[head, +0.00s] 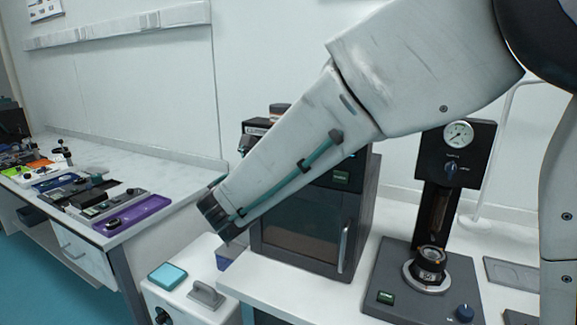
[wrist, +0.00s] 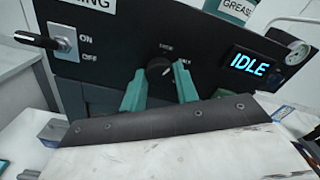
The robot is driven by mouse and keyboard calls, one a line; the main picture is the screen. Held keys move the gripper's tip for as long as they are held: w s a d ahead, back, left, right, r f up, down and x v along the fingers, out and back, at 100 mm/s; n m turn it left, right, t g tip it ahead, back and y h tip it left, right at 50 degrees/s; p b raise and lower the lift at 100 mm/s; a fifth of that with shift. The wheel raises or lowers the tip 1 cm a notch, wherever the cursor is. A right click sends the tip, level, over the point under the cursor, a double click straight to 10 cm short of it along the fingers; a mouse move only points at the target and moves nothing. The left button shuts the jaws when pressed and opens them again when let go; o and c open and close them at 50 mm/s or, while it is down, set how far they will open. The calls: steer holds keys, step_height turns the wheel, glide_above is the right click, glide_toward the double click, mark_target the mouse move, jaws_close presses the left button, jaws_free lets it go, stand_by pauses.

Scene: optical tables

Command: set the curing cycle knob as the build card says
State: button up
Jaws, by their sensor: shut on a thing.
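In the wrist view my gripper (wrist: 160,78) has its two teal fingers on either side of a dark round knob (wrist: 158,70) on a black panel (wrist: 110,47). It is shut on the knob. Small white markings sit above and right of the knob, too small to read. The knob's pointer is not clear. A sign above the panel is cut off and ends in "NG". In the head view the dark oven-like box (head: 300,243) stands behind my arm, which hides the knob and my fingers. No build card is readable.
The panel also has an ON/OFF switch (wrist: 38,40) and a display reading IDLE (wrist: 250,65). A GREASE container (wrist: 238,8) stands above. Right of the box is a press with a dial gauge (head: 458,134).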

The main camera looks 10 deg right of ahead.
steer(key=n, duration=0.5)
steer(key=shift+n, duration=0.3)
stand_by(0.4)
steer(key=o, duration=1)
steer(key=shift+c, duration=0.2)
steer(key=v, duration=0.8)
steer(key=shift+w, duration=0.1)
